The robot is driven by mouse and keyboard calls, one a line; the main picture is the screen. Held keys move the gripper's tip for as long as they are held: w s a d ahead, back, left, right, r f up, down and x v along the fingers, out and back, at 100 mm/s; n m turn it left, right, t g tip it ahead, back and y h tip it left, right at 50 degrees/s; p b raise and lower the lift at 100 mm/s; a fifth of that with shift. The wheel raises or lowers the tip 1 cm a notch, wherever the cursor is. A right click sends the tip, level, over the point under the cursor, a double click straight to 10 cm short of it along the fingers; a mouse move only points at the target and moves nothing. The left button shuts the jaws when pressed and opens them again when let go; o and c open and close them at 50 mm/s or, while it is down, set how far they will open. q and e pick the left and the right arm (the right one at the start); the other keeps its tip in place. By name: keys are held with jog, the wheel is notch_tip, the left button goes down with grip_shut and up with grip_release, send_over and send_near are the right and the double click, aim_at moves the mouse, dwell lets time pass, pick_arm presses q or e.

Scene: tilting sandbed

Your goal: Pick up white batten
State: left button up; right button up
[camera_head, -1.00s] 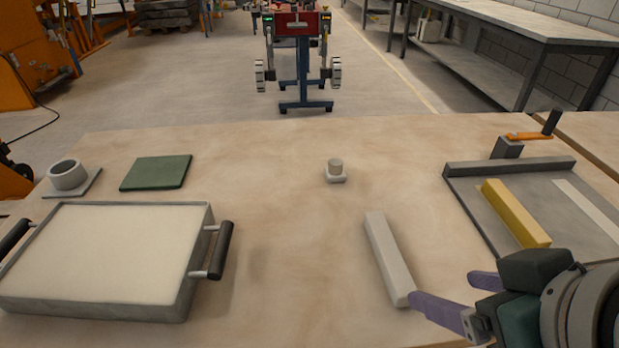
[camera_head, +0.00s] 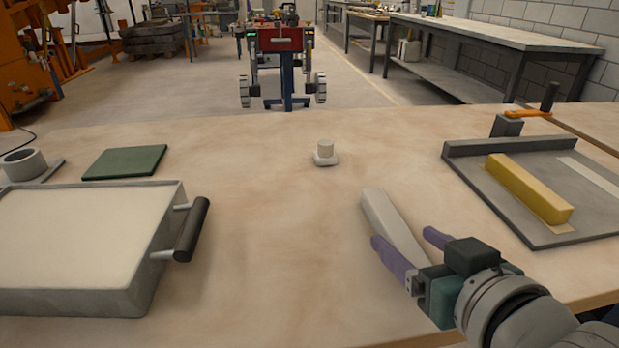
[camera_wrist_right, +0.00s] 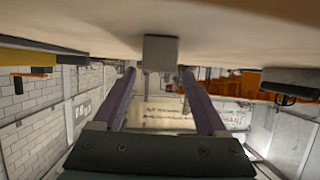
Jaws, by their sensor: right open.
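The white batten (camera_head: 388,215) lies on the table in the head view, running from the middle toward the near right. My right gripper (camera_head: 402,236) is open at its near part, with one purple finger to each side of the batten in this view. The near end of the batten is partly hidden by the gripper. In the right wrist view, which appears upside down, the batten's end (camera_wrist_right: 160,53) shows between the two spread fingers (camera_wrist_right: 158,72). I cannot tell whether either finger touches it. My left gripper is not in view.
A sand-filled tray (camera_head: 162,240) with a dark handle (camera_head: 192,229) stands at left. A green pad (camera_head: 125,162), a grey ring (camera_head: 22,165) and a small pale knob (camera_head: 325,153) lie farther back. A yellow bar (camera_head: 528,188) sits on a grey board (camera_head: 500,200) at right. The table's middle is clear.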

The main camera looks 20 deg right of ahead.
aim_at(403, 237)
jog(key=x, duration=0.2)
jog(key=b+x, duration=0.1)
jog(key=x, duration=0.1)
jog(key=shift+w+d+f, duration=0.2)
jog(key=shift+f, duration=0.15)
jog(key=shift+s, duration=0.1)
jog(key=shift+c, duration=0.2)
grip_shut()
